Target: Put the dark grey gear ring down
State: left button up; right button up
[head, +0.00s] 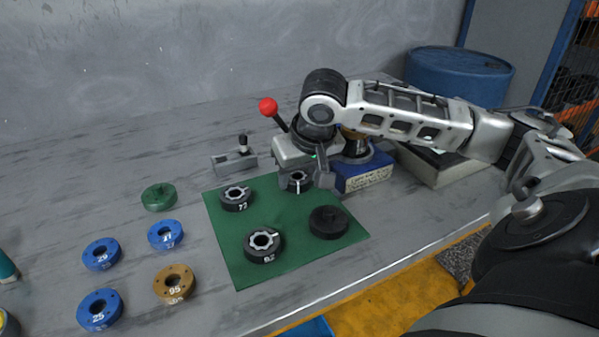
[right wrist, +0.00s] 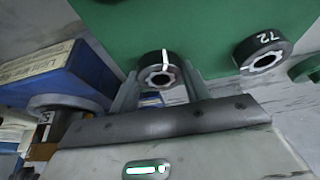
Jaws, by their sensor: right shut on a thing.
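A dark grey gear ring (head: 298,181) with a light mark is between the fingers of my right gripper (head: 306,183), over the far right part of the green mat (head: 285,212). In the right wrist view the ring (right wrist: 149,62) sits between the two fingertips (right wrist: 160,84), with the mat (right wrist: 205,28) behind it. I cannot tell whether it touches the mat. Two similar rings lie on the mat, one marked 72 (head: 237,199) and one marked 62 (head: 262,245). My left gripper is not in view.
Blue rings (head: 101,254), a brown ring (head: 174,284) and a green part (head: 158,197) lie left of the mat. A red-knobbed lever (head: 268,107), a grey fixture (head: 234,162) and a blue box (head: 363,172) stand close behind or beside the gripper. The mat's middle is clear.

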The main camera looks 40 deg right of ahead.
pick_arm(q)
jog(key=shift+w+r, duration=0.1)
pick_arm(e)
jog(key=o, duration=1.2)
jog(key=shift+r, duration=0.1)
pick_arm(q)
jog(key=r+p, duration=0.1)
jog(key=p, duration=0.2)
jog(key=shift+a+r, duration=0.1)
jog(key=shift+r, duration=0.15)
pick_arm(e)
jog(key=v, duration=1.2)
jog(key=shift+r, duration=0.1)
jog(key=shift+w, duration=0.1)
